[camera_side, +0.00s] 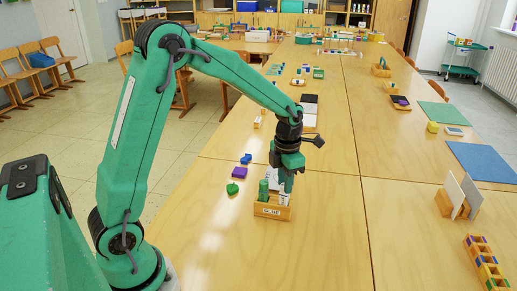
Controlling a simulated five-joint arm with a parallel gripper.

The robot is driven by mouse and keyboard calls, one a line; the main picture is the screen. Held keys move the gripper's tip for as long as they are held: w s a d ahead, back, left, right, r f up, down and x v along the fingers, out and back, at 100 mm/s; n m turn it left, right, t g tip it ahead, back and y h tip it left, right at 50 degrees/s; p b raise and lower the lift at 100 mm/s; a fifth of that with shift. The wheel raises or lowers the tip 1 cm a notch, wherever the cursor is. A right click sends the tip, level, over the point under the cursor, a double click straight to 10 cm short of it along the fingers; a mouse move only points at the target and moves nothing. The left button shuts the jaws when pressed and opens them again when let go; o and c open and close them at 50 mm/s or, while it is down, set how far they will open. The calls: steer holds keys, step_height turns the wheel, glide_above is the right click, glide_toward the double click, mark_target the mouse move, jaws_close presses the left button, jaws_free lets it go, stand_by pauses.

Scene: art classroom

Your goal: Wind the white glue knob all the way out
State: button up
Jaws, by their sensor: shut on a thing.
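A small wooden box (271,211) with a label that looks like "GLUE" stands on the table in front of my arm. A green glue stick (263,190) stands upright at its left side. A white glue stick (284,199) stands at its right side, under my gripper. My gripper (287,187) points down over the right part of the box and is shut on the white glue knob. The knob itself is too small and too covered by the fingers to make out.
A green piece (232,188), a purple block (239,173) and a blue piece (246,158) lie left of the box. A wooden holder with white boards (456,196) stands to the right. The table between them is clear. Dark and white sheets (309,104) lie behind my gripper.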

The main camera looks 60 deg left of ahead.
steer(key=m, duration=0.3)
steer(key=o, duration=1.5)
steer(key=shift+r, duration=0.15)
steer(key=shift+r, duration=2.9)
